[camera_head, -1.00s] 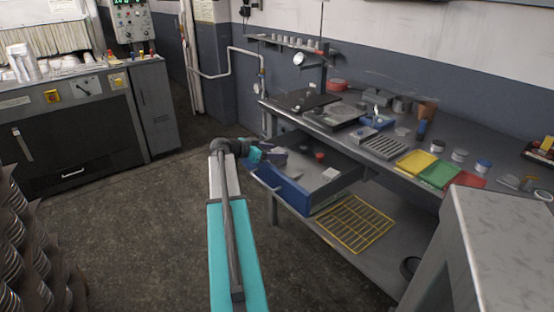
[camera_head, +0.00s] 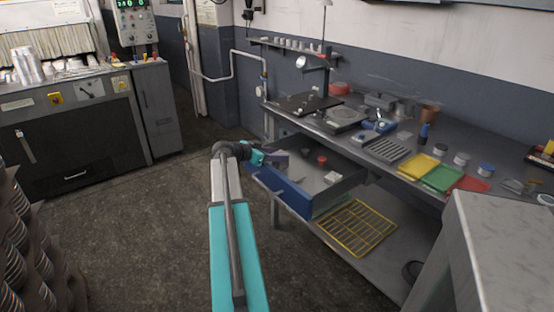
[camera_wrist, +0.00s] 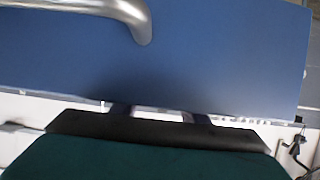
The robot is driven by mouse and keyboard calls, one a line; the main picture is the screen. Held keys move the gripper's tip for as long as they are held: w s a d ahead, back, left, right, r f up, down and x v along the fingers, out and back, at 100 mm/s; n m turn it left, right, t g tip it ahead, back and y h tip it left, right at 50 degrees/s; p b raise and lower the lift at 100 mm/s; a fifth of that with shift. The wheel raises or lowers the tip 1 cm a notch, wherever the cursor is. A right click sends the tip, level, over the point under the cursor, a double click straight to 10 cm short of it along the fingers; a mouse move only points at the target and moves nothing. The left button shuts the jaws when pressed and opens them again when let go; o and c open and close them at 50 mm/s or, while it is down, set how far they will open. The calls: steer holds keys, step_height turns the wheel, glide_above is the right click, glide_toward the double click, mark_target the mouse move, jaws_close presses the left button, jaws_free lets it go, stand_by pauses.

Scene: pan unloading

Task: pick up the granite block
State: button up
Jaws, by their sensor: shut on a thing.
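My gripper (camera_head: 275,159) is at the open blue drawer (camera_head: 292,196), by its left end. It is shut on a dark grey thing, small and blurred in the head view; I cannot tell for sure whether this is the granite block. In the wrist view, the blue drawer front (camera_wrist: 220,60) with its silver handle (camera_wrist: 135,18) fills most of the picture. Two dark fingers (camera_wrist: 157,112) stand apart at the panel's lower edge; their tips and whatever is between them are hidden. The handle is clear of the fingers.
A red thing (camera_head: 322,160) and a pale block (camera_head: 332,177) lie in the drawer. The workbench (camera_head: 375,160) above holds a lamp, coloured trays and several jars. A yellow rack (camera_head: 357,228) lies on the lower shelf. The floor (camera_head: 130,225) left of my arm is open.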

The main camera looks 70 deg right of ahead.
steer(key=shift+r, duration=0.2)
step_height(320, 180, up, 10)
steer(key=shift+f+b, duration=0.15)
steer(key=shift+b, duration=0.15)
stand_by(0.8)
